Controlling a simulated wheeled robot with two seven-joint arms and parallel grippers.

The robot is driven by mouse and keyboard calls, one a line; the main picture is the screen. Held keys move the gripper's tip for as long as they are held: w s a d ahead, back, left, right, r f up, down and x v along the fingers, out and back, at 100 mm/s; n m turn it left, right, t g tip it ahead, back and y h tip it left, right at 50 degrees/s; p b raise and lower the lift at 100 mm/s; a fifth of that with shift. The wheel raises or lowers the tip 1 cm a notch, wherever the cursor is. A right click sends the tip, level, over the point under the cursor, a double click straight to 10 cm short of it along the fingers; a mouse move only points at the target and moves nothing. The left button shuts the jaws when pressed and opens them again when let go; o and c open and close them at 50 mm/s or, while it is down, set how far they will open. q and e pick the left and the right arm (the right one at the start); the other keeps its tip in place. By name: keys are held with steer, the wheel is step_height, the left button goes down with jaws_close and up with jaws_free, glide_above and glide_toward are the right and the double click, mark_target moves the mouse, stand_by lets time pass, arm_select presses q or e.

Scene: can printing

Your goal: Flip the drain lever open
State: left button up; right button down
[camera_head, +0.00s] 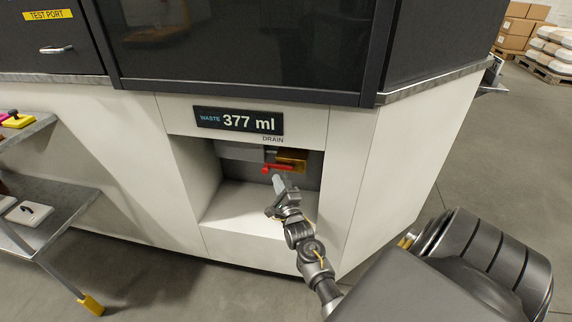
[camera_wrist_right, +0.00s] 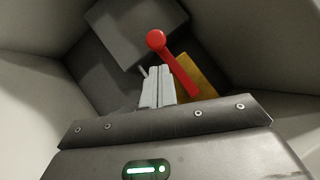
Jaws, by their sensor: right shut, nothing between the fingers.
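The red drain lever (camera_head: 277,168) is in the white recess under the DRAIN label, in front of a brass-coloured valve part (camera_head: 292,157). In the right wrist view the lever (camera_wrist_right: 177,68) runs slantwise, with its round knob at the upper left end. The brass part (camera_wrist_right: 197,75) shows behind it. My right gripper (camera_head: 278,181) reaches into the recess, just below the lever. In the wrist view its fingers (camera_wrist_right: 157,84) are together and empty, left of the lever's shaft. I cannot tell whether they touch it. My left gripper is not in view.
The recess walls (camera_head: 194,180) close in on both sides, above a white ledge (camera_head: 240,208). A display (camera_head: 238,121) above reads WASTE 377 ml. A metal shelf rack (camera_head: 60,205) stands at the left. Open floor lies to the right.

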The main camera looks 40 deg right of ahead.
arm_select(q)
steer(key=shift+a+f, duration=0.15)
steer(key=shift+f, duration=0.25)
arm_select(e)
steer(key=shift+w+a+r, duration=0.3)
steer(key=shift+w+r, duration=0.05)
steer(key=shift+w, duration=0.25)
